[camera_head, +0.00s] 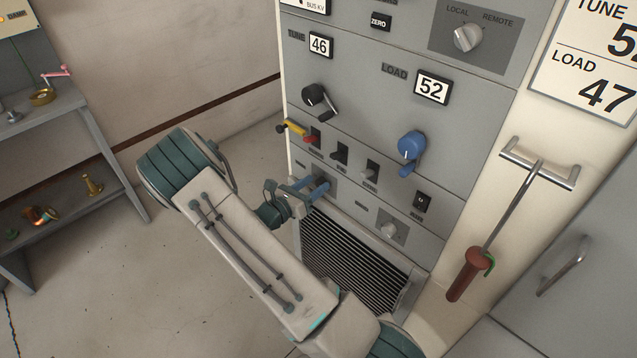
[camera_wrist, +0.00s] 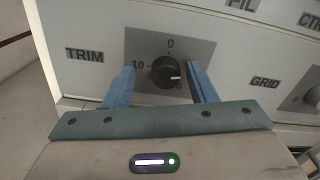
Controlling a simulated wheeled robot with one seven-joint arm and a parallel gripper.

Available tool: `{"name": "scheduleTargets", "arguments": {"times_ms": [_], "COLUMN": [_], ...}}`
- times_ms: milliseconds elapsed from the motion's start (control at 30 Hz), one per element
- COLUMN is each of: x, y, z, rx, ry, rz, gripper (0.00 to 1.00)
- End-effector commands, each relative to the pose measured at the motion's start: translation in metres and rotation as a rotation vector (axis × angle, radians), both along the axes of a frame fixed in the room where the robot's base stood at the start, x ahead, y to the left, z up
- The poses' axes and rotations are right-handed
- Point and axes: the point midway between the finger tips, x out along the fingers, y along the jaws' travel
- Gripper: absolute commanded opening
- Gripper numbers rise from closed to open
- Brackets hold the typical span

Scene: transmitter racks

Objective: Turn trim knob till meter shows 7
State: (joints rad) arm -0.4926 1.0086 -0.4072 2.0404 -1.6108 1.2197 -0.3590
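The trim knob (camera_wrist: 166,72) is a small dark round knob on a grey plate beside the word TRIM in the wrist view. Its white pointer mark points right and slightly down. A 0 is printed above it and 10 to its left. My gripper (camera_wrist: 161,69) is open, with one blue finger on each side of the knob. A gap shows at the left finger; the right finger is very close, and I cannot tell if it touches. In the head view my gripper (camera_head: 318,188) is at the lower panel and hides the knob. No meter dial or needle is visible.
A vent grille (camera_head: 350,260) lies below. A hooked rod (camera_head: 470,275) hangs at right. A shelf (camera_head: 70,185) stands at left.

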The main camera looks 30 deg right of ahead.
Motion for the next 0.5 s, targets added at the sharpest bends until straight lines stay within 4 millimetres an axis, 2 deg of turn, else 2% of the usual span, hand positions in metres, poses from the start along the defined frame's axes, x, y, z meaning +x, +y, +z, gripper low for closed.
{"name": "scheduleTargets", "arguments": {"times_ms": [133,233,500], "x": [-0.002,-0.005,-0.023], "y": [0.002,0.013,0.069], "z": [0.000,-0.001,-0.001], "rx": [-0.001,-0.001,0.001], "ry": [0.001,0.000,-0.002], "rz": [-0.002,-0.001,0.003], "gripper": [0.51,0.51,0.51]}}
